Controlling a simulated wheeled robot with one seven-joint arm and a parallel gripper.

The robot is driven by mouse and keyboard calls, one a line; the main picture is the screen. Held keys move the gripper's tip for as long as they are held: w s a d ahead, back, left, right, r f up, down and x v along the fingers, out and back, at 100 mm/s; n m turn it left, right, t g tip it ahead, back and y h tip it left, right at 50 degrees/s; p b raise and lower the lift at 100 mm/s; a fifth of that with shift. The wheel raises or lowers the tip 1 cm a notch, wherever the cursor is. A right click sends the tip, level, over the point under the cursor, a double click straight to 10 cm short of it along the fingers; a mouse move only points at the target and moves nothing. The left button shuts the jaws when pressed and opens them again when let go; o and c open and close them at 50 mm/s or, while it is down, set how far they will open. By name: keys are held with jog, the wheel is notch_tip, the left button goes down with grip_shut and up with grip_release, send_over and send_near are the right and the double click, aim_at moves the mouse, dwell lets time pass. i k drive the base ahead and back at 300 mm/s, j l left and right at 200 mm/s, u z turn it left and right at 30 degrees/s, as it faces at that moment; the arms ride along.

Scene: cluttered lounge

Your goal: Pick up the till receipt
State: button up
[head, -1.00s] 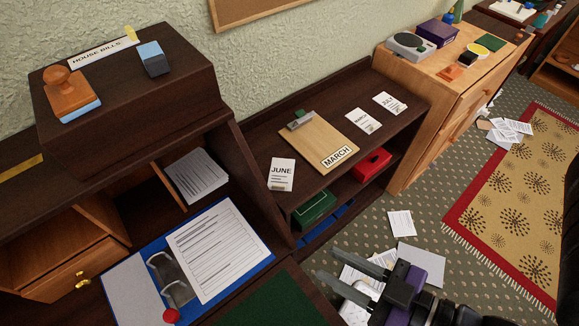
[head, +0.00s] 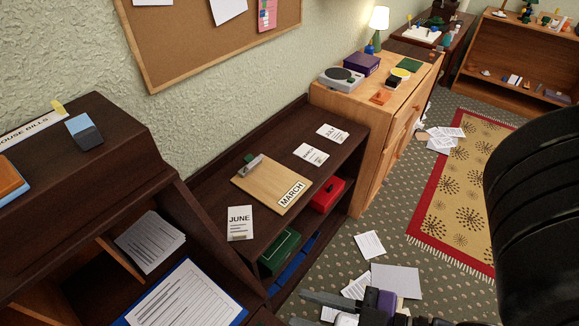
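Several loose papers lie on the patterned carpet, and I cannot tell which of them is the till receipt. A small printed slip (head: 369,244) lies apart in front of the dark shelf. A lined paper (head: 356,285) and a larger plain grey sheet (head: 396,279) lie nearer, close to my gripper in the picture. My gripper (head: 300,308) shows at the bottom edge, partly cut off, with its two fingers apart and nothing seen between them. Its body hides some of the floor papers. More papers (head: 445,138) lie beside the rug.
The dark shelf (head: 268,168) holds a MARCH clipboard (head: 262,190), a JUNE card (head: 240,223) and other month cards. A desk with stacked papers (head: 150,241) stands left. A wooden cabinet (head: 379,190) stands behind the shelf.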

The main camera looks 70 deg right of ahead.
aim_at(308, 153)
jog(key=z, duration=1.4)
